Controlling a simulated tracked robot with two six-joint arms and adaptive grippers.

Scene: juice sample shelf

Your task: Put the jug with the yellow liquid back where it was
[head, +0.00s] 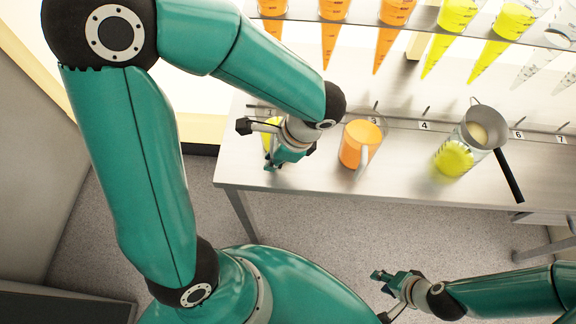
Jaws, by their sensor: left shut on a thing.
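The jug with yellow liquid (270,136) is at the left end of the steel bench, mostly hidden by my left gripper and wrist. My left gripper (258,146) is shut on it. I cannot tell whether the jug touches the bench top. A jug with orange liquid (356,147) stands upright just to its right, its handle towards the front. My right gripper (382,296) is open and empty, low in front of the bench and well away from the jugs.
A clear vessel with yellow liquid (453,158) stands further right, with a black-handled strainer (485,133) on top. Number labels such as 4 (424,126) run along the bench's back. Above, a rack (400,22) holds several orange, yellow and clear cones. Bare bench (405,165) lies between.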

